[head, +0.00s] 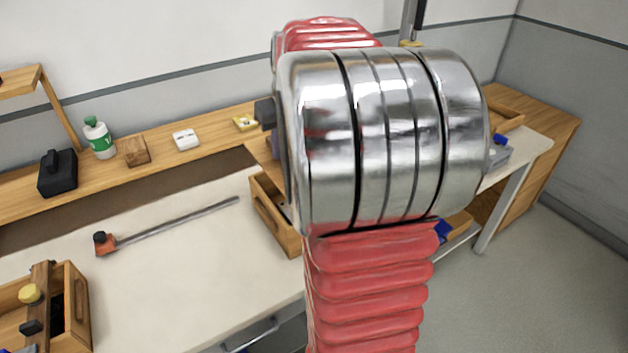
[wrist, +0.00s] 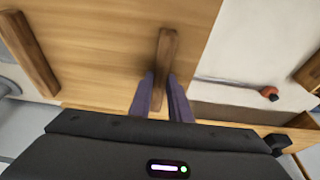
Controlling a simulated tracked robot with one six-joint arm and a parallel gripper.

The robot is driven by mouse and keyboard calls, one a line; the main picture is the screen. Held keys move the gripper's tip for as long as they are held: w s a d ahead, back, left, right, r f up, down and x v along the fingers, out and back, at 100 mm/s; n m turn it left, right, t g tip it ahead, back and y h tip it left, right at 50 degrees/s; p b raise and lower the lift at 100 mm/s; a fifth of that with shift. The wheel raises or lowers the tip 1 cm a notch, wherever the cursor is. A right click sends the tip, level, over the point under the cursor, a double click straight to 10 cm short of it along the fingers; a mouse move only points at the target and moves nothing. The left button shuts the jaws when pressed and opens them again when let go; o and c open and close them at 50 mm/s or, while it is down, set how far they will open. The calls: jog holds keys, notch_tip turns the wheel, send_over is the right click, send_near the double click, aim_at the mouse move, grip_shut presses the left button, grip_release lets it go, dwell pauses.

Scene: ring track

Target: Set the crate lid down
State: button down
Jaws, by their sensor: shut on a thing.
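The crate lid (wrist: 95,45) is a flat light-wood board that fills much of the wrist view. A darker wooden bar handle (wrist: 165,50) stands on it. My gripper (wrist: 160,77) has its two purple fingers on either side of this handle, shut on it. In the head view my arm hides the lid and nearly all of my gripper. A wooden crate (head: 273,218) shows partly at the left of my arm, on the white bench. I cannot tell whether the lid touches anything beneath it.
A rod with an orange-and-black end (head: 170,228) lies on the bench. A wooden tool caddy (head: 77,305) stands at the front left. A black box (head: 58,173), a green-and-white bottle (head: 98,138) and a wooden block (head: 136,151) stand on the back shelf.

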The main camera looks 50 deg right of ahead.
notch_tip(320, 180, down, 6)
dwell(0.5)
jog(key=shift+f, duration=0.15)
jog(key=shift+f, duration=2.05)
jog(key=c, duration=1.6)
grip_release()
jog(key=shift+a+f, duration=0.1)
jog(key=shift+c, duration=0.2)
